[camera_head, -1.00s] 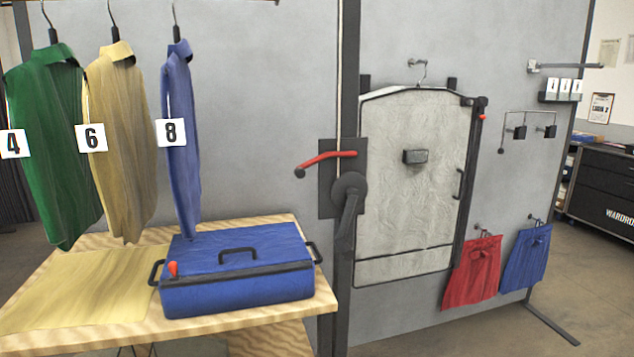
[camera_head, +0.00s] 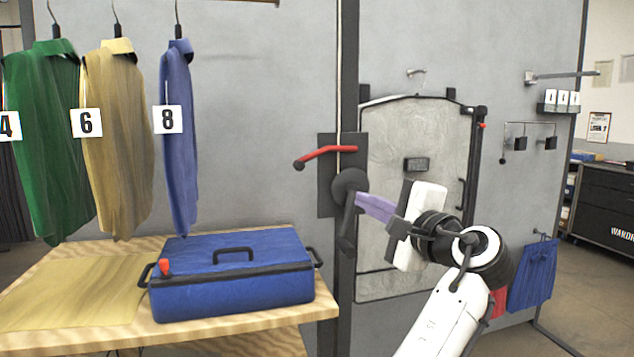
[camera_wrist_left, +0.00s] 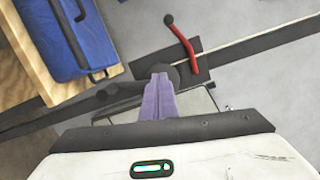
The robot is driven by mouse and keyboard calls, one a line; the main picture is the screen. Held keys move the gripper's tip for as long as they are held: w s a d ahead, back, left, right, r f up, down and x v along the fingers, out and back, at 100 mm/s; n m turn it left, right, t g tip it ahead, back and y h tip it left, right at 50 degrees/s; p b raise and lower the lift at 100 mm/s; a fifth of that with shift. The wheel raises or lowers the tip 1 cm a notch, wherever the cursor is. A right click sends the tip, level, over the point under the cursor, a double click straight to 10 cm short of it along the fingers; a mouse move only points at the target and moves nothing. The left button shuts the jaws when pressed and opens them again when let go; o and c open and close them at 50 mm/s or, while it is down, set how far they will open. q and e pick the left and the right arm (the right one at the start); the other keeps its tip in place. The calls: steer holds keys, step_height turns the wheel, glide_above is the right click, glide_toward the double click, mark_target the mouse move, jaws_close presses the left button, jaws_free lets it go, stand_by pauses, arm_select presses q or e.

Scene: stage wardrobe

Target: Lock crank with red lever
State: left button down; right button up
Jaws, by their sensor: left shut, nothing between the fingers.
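The red lever (camera_head: 325,153) with a black knob at its left end sits on a dark plate (camera_head: 326,201) on the post. The lever lies nearly level and tilts down toward its knob. The dark crank (camera_head: 347,232) hangs down from its round hub just below the lever. My left gripper (camera_head: 360,200) has its purple fingers shut and empty, with the tips right by the crank hub. I cannot tell if they touch. In the left wrist view the fingertips (camera_wrist_left: 160,80) cover part of the hub, and the red lever (camera_wrist_left: 182,42) is beyond them. My right gripper is out of view.
A blue case (camera_head: 231,285) stands on the wooden table (camera_head: 70,300) at left, under hanging shirts. A pale panel door (camera_head: 405,130) is behind my left arm. Blue shorts (camera_head: 532,275) hang at right. The wall above the lever is clear.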

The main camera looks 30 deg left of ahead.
arm_select(q)
steer(key=r, duration=0.1)
steer(key=s+r, duration=0.1)
steer(key=r, duration=0.1)
steer(key=shift+s+d+n+g+y, duration=0.1)
steer(key=shift+n+g+y, duration=0.2)
steer(key=shift+g+y, duration=0.1)
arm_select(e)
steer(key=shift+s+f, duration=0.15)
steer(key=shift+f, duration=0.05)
arm_select(q)
glide_toward(313, 156)
steer(key=w+a+f, duration=0.2)
steer(key=w+a, duration=0.1)
steer(key=w, duration=0.1)
steer(key=s+a, duration=0.1)
steer(key=s+a+p, duration=0.1)
steer(key=s, duration=0.1)
steer(key=shift+s+r, duration=0.15)
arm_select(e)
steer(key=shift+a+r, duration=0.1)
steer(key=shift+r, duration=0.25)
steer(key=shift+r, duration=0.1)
